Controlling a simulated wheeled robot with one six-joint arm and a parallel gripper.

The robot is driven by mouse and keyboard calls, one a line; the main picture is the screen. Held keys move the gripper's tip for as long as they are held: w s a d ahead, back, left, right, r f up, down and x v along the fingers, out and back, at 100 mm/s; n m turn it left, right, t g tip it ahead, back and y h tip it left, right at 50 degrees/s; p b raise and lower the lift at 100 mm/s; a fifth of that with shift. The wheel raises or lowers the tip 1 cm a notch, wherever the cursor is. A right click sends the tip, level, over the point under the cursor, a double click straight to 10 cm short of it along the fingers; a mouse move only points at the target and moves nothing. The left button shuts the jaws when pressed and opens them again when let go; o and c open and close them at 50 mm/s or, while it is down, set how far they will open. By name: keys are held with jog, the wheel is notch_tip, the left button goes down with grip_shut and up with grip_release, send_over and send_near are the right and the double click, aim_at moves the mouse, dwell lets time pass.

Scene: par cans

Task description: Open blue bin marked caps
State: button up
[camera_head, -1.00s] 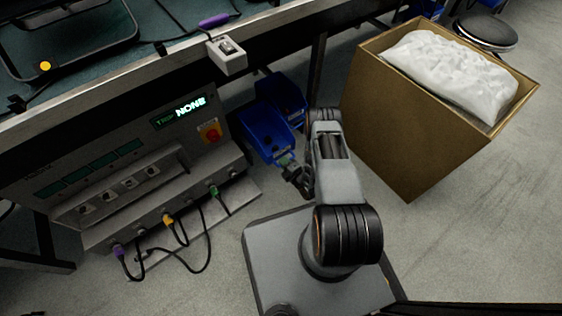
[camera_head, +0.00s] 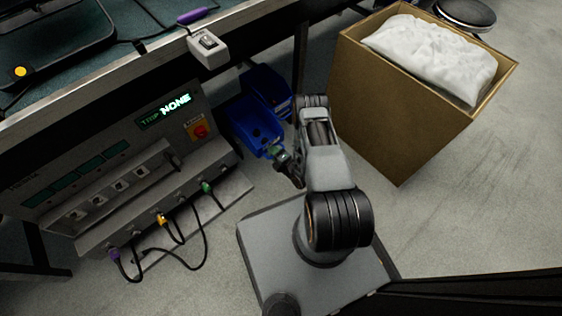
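Two blue bins sit on the floor under the bench. The nearer blue bin (camera_head: 252,124) has an open top, and the farther blue bin (camera_head: 264,86) stands just behind it. No "caps" marking can be read on either. My gripper (camera_head: 279,156) is low, at the front edge of the nearer bin in the picture. It is small and dark, and its far part is partly hidden by my own arm. Whether it touches the bin, and whether its fingers are apart, I cannot tell.
A cardboard box (camera_head: 398,122) holding a white bag (camera_head: 432,52) stands right of my arm. A grey control panel (camera_head: 110,165) with plugged cables (camera_head: 175,238) is at the left. The bench edge (camera_head: 140,72) carries a small switch box (camera_head: 208,46). Open floor (camera_head: 480,215) lies at the right.

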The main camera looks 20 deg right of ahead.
jog(key=o, duration=0.8)
jog(key=r+p, duration=0.1)
jog(key=r, duration=0.1)
jog(key=s+r+p, duration=0.2)
jog(key=r, duration=0.1)
jog(key=shift+s+r, duration=0.25)
jog(key=shift+r, duration=0.05)
jog(key=s+r, duration=0.1)
jog(key=r+p, duration=0.1)
jog(key=s+r+p, duration=0.1)
jog(key=shift+s+a+r, duration=0.1)
jog(key=shift+s+r, duration=0.2)
jog(key=shift+r, duration=0.1)
jog(key=c, duration=0.8)
jog(key=s+r+p, duration=0.2)
jog(key=s, duration=0.7)
jog(key=shift+a+r, duration=0.25)
jog(key=shift+w, duration=0.1)
